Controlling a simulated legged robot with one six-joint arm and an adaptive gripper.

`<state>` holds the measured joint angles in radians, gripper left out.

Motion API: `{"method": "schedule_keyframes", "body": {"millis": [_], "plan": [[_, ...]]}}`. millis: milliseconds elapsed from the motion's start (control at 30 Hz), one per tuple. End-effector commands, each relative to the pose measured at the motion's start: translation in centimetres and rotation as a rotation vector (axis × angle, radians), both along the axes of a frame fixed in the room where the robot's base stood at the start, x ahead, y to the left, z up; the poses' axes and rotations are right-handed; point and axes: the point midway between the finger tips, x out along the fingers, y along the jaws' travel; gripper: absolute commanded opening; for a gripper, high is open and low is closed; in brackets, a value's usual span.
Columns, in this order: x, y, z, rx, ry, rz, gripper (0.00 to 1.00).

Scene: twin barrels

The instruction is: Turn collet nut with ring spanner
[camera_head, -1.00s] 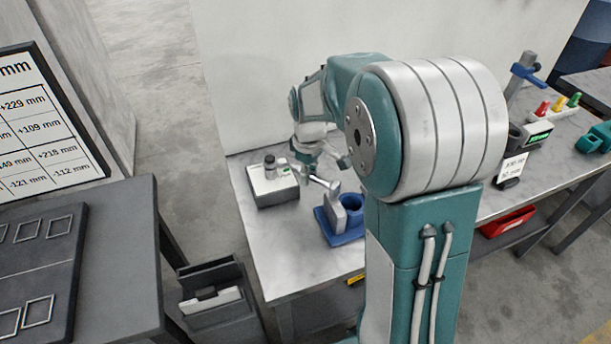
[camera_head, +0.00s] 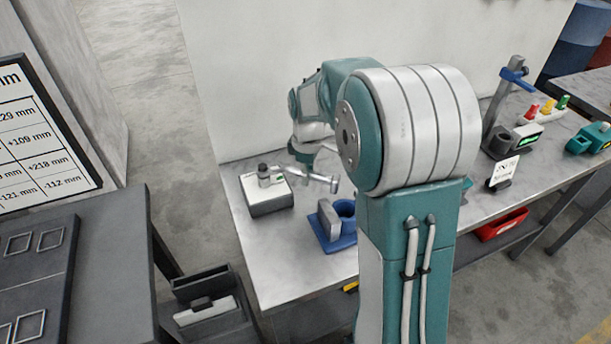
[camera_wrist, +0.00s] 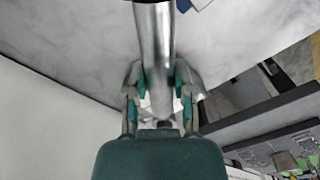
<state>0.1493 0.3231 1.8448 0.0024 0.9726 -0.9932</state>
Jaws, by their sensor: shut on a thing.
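The ring spanner is a bright metal bar (camera_head: 316,181) in the head view, with a thicker end toward the right. My gripper (camera_wrist: 160,92) is shut on its shaft (camera_wrist: 155,45), which runs up out of the wrist view. In the head view my gripper (camera_head: 303,170) is small and partly hidden by my arm, above the bench between a grey box and a blue fixture. A small dark-topped cylinder (camera_head: 264,172), perhaps the collet nut, stands upright on the pale-topped grey box (camera_head: 269,203). I cannot tell whether the spanner touches it.
The blue fixture (camera_head: 345,239) with a grey upright block stands on the bench (camera_head: 275,255) below the spanner. A stand with a blue clamp (camera_head: 515,76), coloured pegs and a sign are at the right. A dark bin (camera_head: 205,305) sits beside the bench. The bench's front left is clear.

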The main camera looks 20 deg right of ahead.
Motion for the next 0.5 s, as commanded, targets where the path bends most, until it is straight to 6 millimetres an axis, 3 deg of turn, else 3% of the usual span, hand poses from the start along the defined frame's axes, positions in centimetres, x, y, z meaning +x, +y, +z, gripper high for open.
{"method": "schedule_keyframes", "body": {"millis": [500], "plan": [[1.1,-0.9,0.1,0.000,-0.002,0.108,0.00]]}}
